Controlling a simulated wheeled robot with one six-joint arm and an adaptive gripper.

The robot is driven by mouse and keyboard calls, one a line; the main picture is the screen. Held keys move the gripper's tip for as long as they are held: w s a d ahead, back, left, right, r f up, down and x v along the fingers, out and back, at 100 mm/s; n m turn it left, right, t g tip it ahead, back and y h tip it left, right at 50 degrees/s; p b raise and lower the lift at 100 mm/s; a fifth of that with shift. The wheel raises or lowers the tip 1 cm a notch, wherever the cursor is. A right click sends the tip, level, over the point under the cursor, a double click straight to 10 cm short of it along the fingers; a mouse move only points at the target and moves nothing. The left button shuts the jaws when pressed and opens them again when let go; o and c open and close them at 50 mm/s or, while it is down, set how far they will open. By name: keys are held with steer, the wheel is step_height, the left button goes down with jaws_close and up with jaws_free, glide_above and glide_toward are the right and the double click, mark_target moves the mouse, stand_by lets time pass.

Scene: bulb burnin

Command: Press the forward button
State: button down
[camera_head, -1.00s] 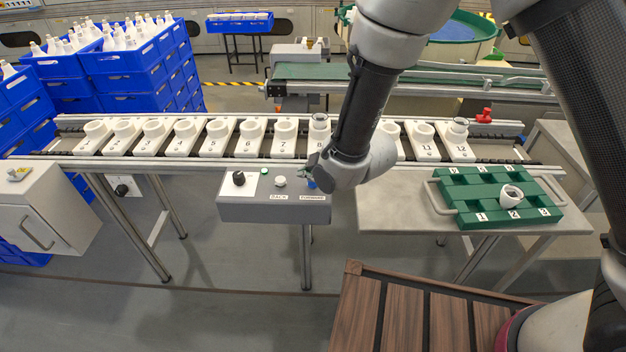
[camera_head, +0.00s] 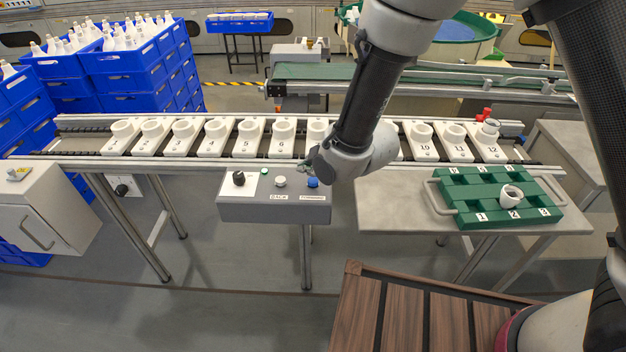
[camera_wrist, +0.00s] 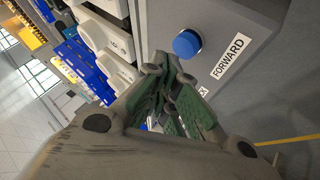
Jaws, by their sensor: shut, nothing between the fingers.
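The forward button is a blue round cap (camera_head: 313,183) on the right of the grey control box (camera_head: 262,208). In the wrist view the blue button (camera_wrist: 187,43) stands beside the white FORWARD label (camera_wrist: 231,56). My gripper (camera_wrist: 172,88) is shut and empty, its fingertips close to the button but apart from it in the picture. In the head view my arm's wrist hangs just above and right of the button, and the fingertips are mostly hidden. A white button (camera_head: 280,182) above the BACK label and a black knob (camera_head: 239,178) sit further left.
Behind the box runs a conveyor with numbered white holders (camera_head: 247,138). A green tray (camera_head: 487,196) with a white cup (camera_head: 510,195) lies on the steel table (camera_head: 385,205) at right. Blue crates (camera_head: 135,72) are stacked at left.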

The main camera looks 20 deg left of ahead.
mark_target(324, 202)
steer(key=shift+r, duration=2.5)
steer(key=s+d+f+m+g+h, duration=0.1)
steer(key=s+d+f, duration=0.1)
steer(key=s+d+f+m+g+h, duration=0.1)
steer(key=s+d+f, duration=0.1)
steer(key=shift+d+f+m+h, duration=0.25)
steer(key=shift+d+m+h, duration=0.05)
steer(key=shift+d, duration=0.05)
steer(key=s+d+r+m+h, duration=0.1)
steer(key=s+d+r+m, duration=0.2)
steer(key=d+r, duration=0.6)
steer(key=s+d+r+m+h, duration=0.2)
steer(key=d+r+m, duration=0.6)
steer(key=d, duration=1.5)
steer(key=s+d+r+m+t+h, duration=0.1)
steer(key=s+d+r+m+h, duration=0.1)
steer(key=s+d+r+m, duration=0.4)
steer(key=d+r, duration=0.4)
steer(key=d, duration=0.6)
steer(key=shift+d, duration=0.35)
